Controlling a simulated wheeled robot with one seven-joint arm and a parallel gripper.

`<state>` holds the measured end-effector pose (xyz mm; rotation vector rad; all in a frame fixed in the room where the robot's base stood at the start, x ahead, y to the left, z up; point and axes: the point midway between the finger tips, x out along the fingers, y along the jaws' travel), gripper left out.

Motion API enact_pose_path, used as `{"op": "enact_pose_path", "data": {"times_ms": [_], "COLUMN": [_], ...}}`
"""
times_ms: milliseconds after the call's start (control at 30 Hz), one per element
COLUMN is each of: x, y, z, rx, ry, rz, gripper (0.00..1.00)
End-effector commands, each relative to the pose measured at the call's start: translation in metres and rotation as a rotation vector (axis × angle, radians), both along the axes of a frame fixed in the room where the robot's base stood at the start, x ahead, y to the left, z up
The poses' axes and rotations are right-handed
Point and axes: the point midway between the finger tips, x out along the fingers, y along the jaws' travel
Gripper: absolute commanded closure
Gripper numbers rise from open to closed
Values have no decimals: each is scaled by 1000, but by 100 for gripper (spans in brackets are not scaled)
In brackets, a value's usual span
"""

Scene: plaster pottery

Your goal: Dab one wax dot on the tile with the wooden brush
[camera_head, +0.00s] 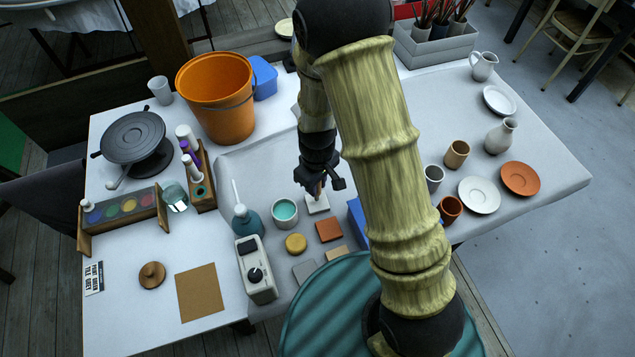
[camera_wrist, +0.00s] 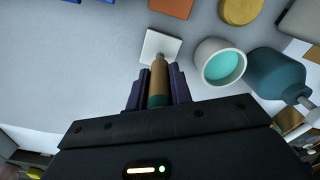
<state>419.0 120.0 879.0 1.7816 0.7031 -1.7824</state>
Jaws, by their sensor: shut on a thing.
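My gripper (camera_head: 319,184) is shut on the wooden brush (camera_wrist: 158,80), which also shows as a short stub below the fingers in the head view (camera_head: 317,194). The brush points down at a white square tile (camera_wrist: 155,41). In the head view the tile (camera_head: 318,207) lies on the grey cloth under my gripper. The brush tip overlaps the tile's near edge in the wrist view. I cannot tell whether it touches. A white cup of turquoise liquid (camera_wrist: 223,63), perhaps the wax, stands beside the tile; it also shows in the head view (camera_head: 285,211). No dot can be made out on the tile.
A teal bottle (camera_head: 246,222) and a white device with a knob (camera_head: 256,270) stand left of the cup. A yellow disc (camera_head: 296,243) and a terracotta tile (camera_head: 329,230) lie close by. An orange bucket (camera_head: 217,98) stands behind. Cups and saucers stand at right.

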Motion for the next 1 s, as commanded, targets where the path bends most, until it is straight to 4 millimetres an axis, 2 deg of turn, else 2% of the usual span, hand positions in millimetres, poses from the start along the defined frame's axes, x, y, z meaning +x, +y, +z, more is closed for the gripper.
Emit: {"op": "enact_pose_path", "data": {"times_ms": [433, 1000], "x": [0, 0], "y": [0, 0], "z": [-8, -8], "rx": [0, 0], "ry": [0, 0], "rz": [-1, -1], "gripper": [100, 100]}}
